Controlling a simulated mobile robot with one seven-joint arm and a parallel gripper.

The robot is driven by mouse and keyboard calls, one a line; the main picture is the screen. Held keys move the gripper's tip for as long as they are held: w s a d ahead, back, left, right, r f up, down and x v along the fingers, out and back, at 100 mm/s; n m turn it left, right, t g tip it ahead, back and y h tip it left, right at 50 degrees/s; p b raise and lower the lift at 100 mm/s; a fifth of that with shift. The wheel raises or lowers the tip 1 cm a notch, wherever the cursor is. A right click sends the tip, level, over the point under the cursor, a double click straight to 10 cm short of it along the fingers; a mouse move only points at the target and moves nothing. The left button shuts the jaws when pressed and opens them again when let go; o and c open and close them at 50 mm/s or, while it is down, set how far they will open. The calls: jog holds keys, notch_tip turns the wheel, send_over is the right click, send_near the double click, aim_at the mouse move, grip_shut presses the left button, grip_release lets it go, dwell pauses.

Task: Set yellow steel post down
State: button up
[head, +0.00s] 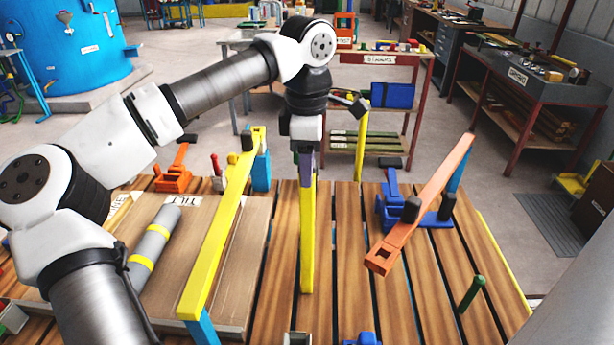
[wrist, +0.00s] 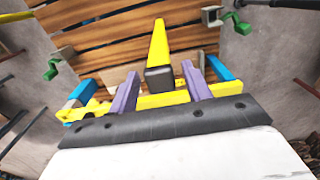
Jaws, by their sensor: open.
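A long yellow steel post (head: 307,240) shows below my gripper (head: 306,165) in the head view, its lower end at the wooden slats. In the wrist view, a yellow post (wrist: 158,45) with a black block (wrist: 160,76) at its near end shows between my gripper's two purple fingers (wrist: 160,90). The fingers are apart, with gaps beside the block. I cannot tell whether a finger touches it. A second yellow bar (head: 225,230) slopes at the left over a blue support (head: 201,328). The wrist and arm hide part of the gripper in the head view.
The slatted wooden table (head: 345,240) has some bare room right of the post. An orange bar (head: 420,205) leans near a blue clamp (head: 389,210) at the right. A grey tube with yellow bands (head: 154,248) lies on the left board. A green peg (head: 471,293) stands front right.

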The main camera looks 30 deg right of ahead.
notch_tip(320, 180, up, 9)
jog(key=shift+f, duration=0.15)
